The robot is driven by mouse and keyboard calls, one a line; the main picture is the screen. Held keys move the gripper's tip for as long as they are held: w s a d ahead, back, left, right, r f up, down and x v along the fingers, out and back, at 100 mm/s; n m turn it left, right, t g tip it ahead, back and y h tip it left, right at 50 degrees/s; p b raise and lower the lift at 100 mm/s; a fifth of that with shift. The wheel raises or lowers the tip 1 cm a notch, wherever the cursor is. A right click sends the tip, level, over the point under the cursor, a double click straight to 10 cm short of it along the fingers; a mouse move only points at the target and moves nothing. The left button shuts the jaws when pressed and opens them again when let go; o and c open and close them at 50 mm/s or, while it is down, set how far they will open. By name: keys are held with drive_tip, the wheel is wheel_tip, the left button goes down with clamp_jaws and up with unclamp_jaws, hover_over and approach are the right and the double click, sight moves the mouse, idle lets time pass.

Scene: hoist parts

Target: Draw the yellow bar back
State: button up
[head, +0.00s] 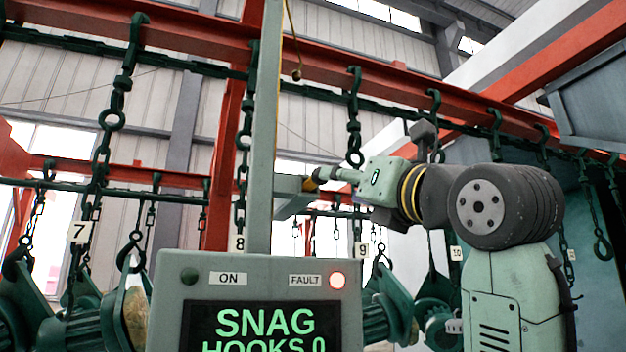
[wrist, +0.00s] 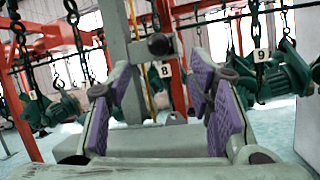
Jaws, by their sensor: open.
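My gripper (head: 325,176) is at the end of my arm, beside the grey-green post (head: 264,120). In the wrist view my gripper (wrist: 165,100) has its purple-padded fingers wide apart with nothing between the pads. A short arm (head: 287,184) juts from the post towards the fingertips, with a yellowish patch near its end. In the wrist view a dark round knob (wrist: 159,44) shows beyond the fingers, near the post (wrist: 118,40). I cannot clearly make out the yellow bar; whether the yellowish patch belongs to it, I cannot tell. Contact is unclear.
A control box (head: 255,272) below reads "SNAG HOOKS 0", with its red FAULT light (head: 337,280) lit. A thin yellow cord (head: 290,35) hangs above, ending in a dark ball. Chains and hooks (head: 355,115) hang from a red beam (head: 200,35).

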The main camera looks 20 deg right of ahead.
sight(320, 182)
drive_tip(key=p+x, duration=0.3)
drive_tip(key=x, duration=0.5)
drive_tip(key=shift+w+r, duration=0.2)
drive_tip(key=shift+w, duration=0.05)
drive_tip(key=shift+w+a+r+p, duration=0.15)
drive_tip(key=shift+w+p, duration=0.15)
drive_tip(key=shift+w, duration=0.2)
drive_tip(key=shift+c, duration=0.4)
clamp_jaws()
